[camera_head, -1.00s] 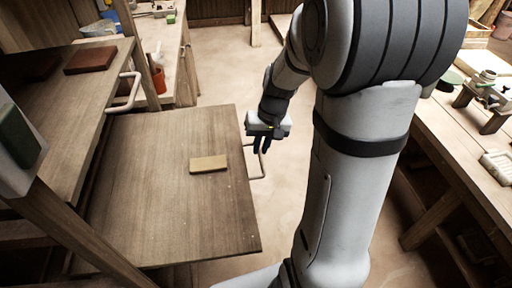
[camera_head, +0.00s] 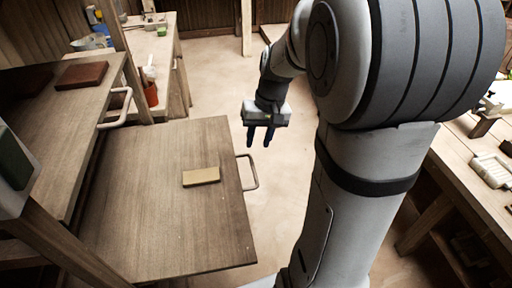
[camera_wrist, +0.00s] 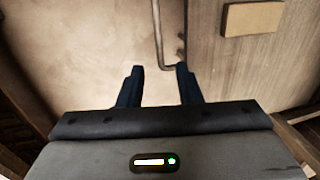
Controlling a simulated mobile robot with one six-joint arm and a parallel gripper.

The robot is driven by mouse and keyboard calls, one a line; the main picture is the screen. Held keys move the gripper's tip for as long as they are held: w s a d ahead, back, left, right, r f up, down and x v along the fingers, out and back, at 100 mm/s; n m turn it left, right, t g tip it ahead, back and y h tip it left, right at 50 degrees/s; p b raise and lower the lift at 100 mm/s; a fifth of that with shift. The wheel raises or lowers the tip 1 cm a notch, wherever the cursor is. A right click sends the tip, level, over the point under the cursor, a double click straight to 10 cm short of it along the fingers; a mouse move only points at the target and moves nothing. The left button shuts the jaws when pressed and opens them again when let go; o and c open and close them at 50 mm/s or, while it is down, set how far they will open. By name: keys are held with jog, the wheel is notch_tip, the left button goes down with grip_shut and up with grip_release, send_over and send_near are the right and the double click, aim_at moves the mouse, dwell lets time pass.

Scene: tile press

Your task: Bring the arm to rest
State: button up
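My gripper (camera_head: 260,138) hangs in the air with its two dark fingers pointing down, beyond the right edge of a pulled-out wooden board (camera_head: 150,225). The tile also shows at the top right of the wrist view (camera_wrist: 252,18). A metal handle (camera_head: 252,172) sticks out from the board's right edge, just below the gripper.
A reddish-brown tile (camera_head: 82,75) lies on an upper board (camera_head: 50,115) with its own handle (camera_head: 122,108). A bench (camera_head: 152,55) with an orange pot (camera_head: 151,94) stands at the back left. Another workbench (camera_head: 455,165) stands at the right. The floor (camera_head: 220,70) between is clear.

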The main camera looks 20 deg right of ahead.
jog(key=shift+r, duration=0.35)
jog(key=s+a+r+n+t+h+p, duration=0.1)
jog(key=s+a+r, duration=0.1)
jog(key=s, duration=0.4)
jog(key=s+a+r+t+h+p, duration=0.1)
jog(key=s+a+r, duration=0.1)
jog(key=s, duration=0.5)
jog(key=shift+s+a+r+n+p, duration=0.2)
jog(key=shift+a+r+n+p, duration=0.2)
jog(key=shift+a, duration=0.1)
jog(key=shift+a, duration=0.1)
